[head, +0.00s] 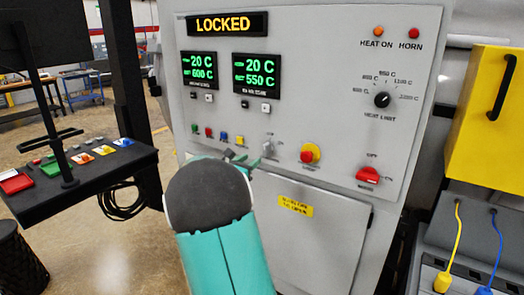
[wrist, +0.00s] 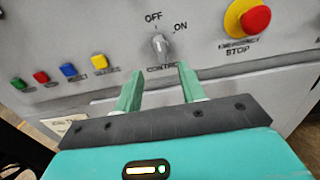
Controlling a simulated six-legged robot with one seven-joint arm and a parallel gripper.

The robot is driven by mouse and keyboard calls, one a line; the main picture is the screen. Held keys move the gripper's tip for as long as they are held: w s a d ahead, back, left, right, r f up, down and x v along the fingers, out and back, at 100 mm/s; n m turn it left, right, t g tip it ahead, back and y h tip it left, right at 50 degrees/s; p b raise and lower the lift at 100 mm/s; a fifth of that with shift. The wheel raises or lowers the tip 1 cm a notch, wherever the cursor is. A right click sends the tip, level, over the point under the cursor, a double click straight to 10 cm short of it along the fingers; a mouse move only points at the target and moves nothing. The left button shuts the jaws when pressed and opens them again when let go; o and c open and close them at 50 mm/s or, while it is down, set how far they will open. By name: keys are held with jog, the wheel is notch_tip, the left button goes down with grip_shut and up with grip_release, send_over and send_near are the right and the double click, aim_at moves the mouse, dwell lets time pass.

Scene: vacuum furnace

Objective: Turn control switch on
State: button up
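The control switch (wrist: 160,46) is a small grey knob on the panel, with OFF above it and ON to its upper right in the wrist view. Its grip looks roughly upright, nearer the OFF side. It also shows in the head view (head: 268,148), just beyond my arm. My gripper (wrist: 160,71) is open, with two green fingers spread wider than the knob and nothing between them. The fingertips lie just below the knob in the wrist picture, one to each side; contact is not visible. In the head view my arm hides most of the gripper.
A red-and-yellow emergency stop (wrist: 250,18) is right of the switch, and several coloured buttons (wrist: 68,70) are left. A red rotary switch (head: 368,175) is farther right. The display (head: 227,24) reads LOCKED. A button desk (head: 85,165) stands left, a yellow box (head: 487,120) right.

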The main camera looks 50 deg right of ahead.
aim_at(264, 150)
jog(key=d, duration=1)
jog(key=shift+w, duration=0.4)
jog(key=shift+c, duration=0.2)
grip_shut()
